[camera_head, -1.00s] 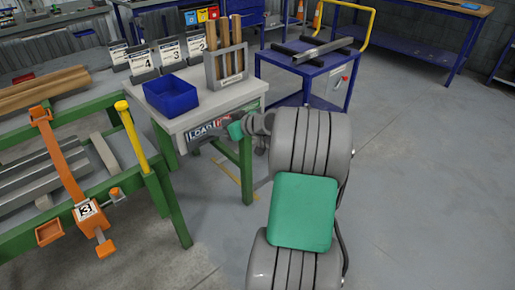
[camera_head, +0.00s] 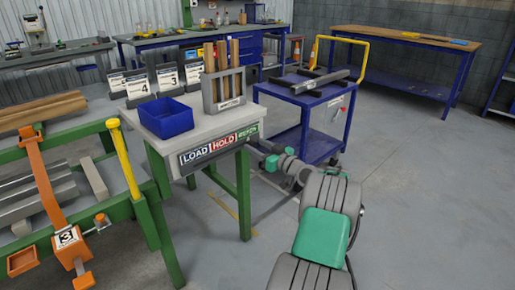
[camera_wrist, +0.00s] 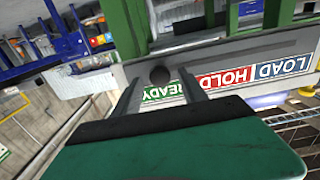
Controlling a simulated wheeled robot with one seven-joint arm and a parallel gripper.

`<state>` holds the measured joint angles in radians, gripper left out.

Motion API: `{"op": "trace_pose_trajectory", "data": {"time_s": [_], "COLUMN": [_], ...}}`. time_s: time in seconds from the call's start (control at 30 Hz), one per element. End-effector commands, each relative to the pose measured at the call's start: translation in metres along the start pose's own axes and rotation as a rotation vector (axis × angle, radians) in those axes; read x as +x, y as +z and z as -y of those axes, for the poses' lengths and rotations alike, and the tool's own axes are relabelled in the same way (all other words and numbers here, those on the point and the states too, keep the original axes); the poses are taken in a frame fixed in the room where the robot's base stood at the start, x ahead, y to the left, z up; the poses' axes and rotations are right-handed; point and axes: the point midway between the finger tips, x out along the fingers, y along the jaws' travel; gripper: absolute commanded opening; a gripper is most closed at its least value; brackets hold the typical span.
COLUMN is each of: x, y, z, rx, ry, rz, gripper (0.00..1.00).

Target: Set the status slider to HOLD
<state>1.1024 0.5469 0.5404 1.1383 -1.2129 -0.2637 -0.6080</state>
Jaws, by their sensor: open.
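The status sign (camera_head: 221,146) is on the front edge of the grey-topped table. It reads LOAD in blue, HOLD in red and READY in green from left to right. In the wrist view the sign (camera_wrist: 229,79) appears upside down. A dark round slider knob (camera_wrist: 159,75) sits beside the READY label, on the grey strip. My gripper (camera_wrist: 160,84) is open, with a finger on each side of the knob in the picture. I cannot tell whether the fingertips reach past it.
A blue bin (camera_head: 166,118) and a grey rack (camera_head: 223,92) with wooden pieces stand on the table. A blue cart (camera_head: 312,103) is behind my arm. A green-framed bench (camera_head: 150,215) with a yellow post is at left. Floor at right is clear.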

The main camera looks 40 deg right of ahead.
Motion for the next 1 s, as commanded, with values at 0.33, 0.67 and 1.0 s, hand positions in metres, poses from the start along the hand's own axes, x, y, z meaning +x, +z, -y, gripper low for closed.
{"op": "trace_pose_trajectory", "data": {"time_s": [0.33,0.67,1.0], "x": [-0.0002,-0.0002,-0.0002], "y": [0.0002,0.0003,0.0004], "z": [0.0004,0.0006,0.0006], "rx": [0.001,0.001,0.001], "ry": [-0.001,-0.001,-0.001], "rz": [0.001,0.001,0.001], "gripper": [0.27,0.00,0.00]}}
